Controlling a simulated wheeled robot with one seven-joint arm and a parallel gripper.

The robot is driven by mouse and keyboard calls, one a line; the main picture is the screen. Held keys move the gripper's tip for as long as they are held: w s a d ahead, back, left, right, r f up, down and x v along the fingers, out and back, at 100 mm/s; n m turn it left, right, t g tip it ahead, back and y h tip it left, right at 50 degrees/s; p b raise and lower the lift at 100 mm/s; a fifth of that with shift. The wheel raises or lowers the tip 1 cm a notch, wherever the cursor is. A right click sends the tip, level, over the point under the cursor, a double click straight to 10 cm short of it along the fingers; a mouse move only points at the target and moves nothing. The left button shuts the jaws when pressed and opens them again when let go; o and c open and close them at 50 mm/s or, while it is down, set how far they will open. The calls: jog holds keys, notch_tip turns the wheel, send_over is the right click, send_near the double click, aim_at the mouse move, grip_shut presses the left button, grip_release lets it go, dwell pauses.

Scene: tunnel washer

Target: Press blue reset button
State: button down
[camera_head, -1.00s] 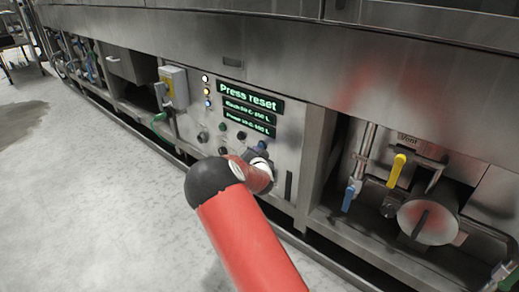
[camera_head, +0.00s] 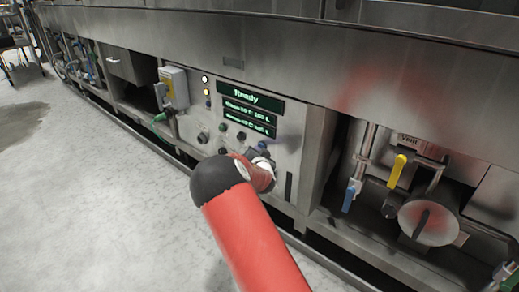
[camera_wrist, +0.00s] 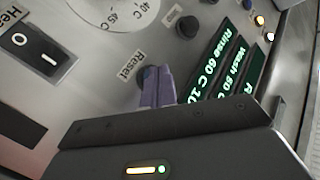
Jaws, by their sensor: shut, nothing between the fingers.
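The control panel (camera_head: 285,150) is upright on the machine front, with a display (camera_head: 240,95) whose top line reads "Ready". In the wrist view, a dark round button (camera_wrist: 143,72) beside the label "Reset" (camera_wrist: 129,67) is mostly covered by my fingers. Its blue colour is hard to make out. My gripper (camera_wrist: 157,75) is shut and empty, its purple fingertips over the button. I cannot tell whether they touch it. In the head view my red arm hides most of the gripper.
A rocker switch (camera_wrist: 31,47), a temperature dial (camera_wrist: 118,8) and another dark knob (camera_wrist: 187,28) are near the fingers. A yellow valve handle (camera_head: 397,170) and a blue one (camera_head: 348,199) are in the recess at right. The floor at left is clear.

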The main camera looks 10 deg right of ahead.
dwell(0.5)
jog(key=shift+s+a+b, duration=0.45)
jog(key=shift+s+a, duration=0.05)
jog(key=shift+a, duration=0.15)
jog(key=s+a, duration=0.1)
jog(key=a, duration=0.1)
jog(key=s+a+b, duration=0.1)
jog(key=s+a, duration=0.1)
dwell(0.4)
dwell(0.4)
